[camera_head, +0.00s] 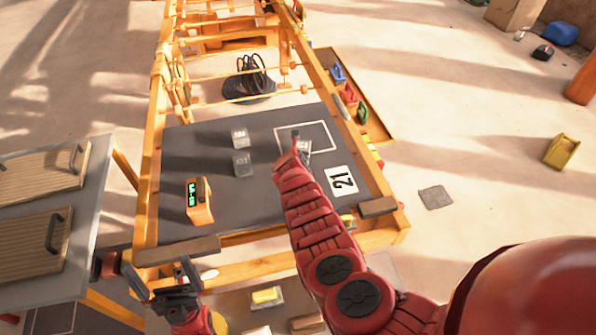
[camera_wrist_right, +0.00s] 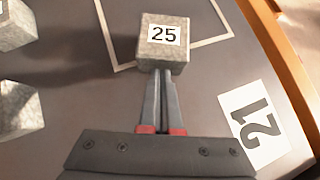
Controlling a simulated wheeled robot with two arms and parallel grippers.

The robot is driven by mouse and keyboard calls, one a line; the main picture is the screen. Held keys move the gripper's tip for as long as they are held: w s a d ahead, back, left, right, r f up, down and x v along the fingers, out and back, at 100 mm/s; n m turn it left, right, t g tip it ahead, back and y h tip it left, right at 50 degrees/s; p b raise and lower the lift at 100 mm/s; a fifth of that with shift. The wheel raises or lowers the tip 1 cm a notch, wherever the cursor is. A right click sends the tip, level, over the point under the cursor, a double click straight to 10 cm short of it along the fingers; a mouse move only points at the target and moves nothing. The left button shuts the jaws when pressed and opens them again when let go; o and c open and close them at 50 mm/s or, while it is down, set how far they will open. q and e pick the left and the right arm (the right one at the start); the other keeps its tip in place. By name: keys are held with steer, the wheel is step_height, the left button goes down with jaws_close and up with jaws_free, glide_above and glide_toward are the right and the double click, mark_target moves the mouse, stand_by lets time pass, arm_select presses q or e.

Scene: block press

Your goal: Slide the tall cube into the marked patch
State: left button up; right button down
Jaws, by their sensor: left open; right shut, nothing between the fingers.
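A grey stone-like cube labelled 25 (camera_wrist_right: 163,42) stands across the near line of the white-outlined patch (camera_wrist_right: 208,42) in the right wrist view. In the head view the cube (camera_head: 304,146) is partly hidden by my right arm, and the patch (camera_head: 328,133) lies on the dark tabletop. My right gripper (camera_wrist_right: 162,78) is shut and empty, its tips at the cube's near face; I cannot tell if they touch. My left gripper (camera_head: 158,278) is open and empty, low at the table's front left edge.
Two more grey cubes (camera_head: 240,137) (camera_head: 242,163) stand left of the patch. A white card marked 21 (camera_head: 342,181) lies right of the cube. An orange device with a green display (camera_head: 198,201) stands at the front left. The tabletop centre is clear.

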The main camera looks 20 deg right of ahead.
mark_target(301, 149)
steer(key=w+b, duration=0.1)
steer(key=b, duration=0.1)
steer(key=w+d+b, duration=0.1)
steer(key=w+b, duration=0.1)
steer(key=b, duration=0.1)
steer(key=shift+w+d+f+b, duration=0.25)
steer(key=shift+w+f+b, duration=0.1)
steer(key=shift+w+f, duration=0.05)
steer(key=shift+w+d+r+b, duration=0.15)
steer(key=shift+w+b, duration=0.05)
steer(key=shift+b, duration=0.1)
steer(key=shift+w+r, duration=0.1)
steer(key=shift+r, duration=0.3)
